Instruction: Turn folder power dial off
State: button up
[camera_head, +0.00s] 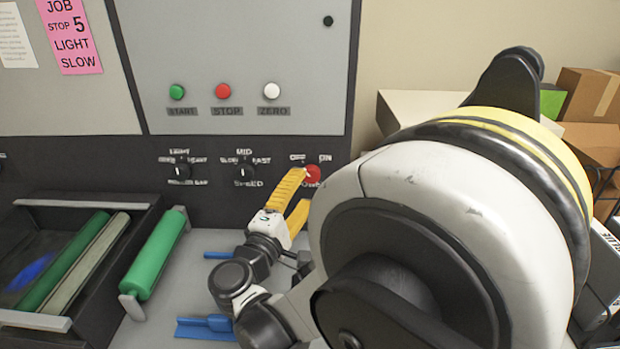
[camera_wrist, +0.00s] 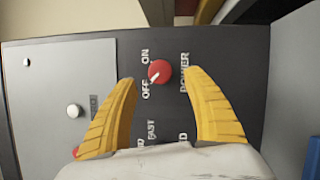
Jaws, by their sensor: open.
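The red power dial (camera_head: 313,174) is on the dark control panel, partly hidden by a yellow finger in the head view. In the wrist view the dial (camera_wrist: 160,71) shows whole, between the OFF and ON labels on one side and POWER on the other. Its white pointer mark is turned toward OFF. My gripper (camera_head: 302,187) is open in front of the panel at the dial. In the wrist view my gripper (camera_wrist: 159,76) has one yellow finger on each side of the dial, with a visible gap on both sides. Contact does not show.
The speed dial (camera_head: 245,171) and another black dial (camera_head: 180,171) are to the left. Green start (camera_head: 176,92), red stop (camera_head: 223,91) and white zero (camera_head: 271,91) buttons are above. A green roller (camera_head: 155,252) lies below left. Cardboard boxes (camera_head: 590,95) stand at right.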

jog(key=v, duration=0.6)
jog(key=shift+s, duration=0.1)
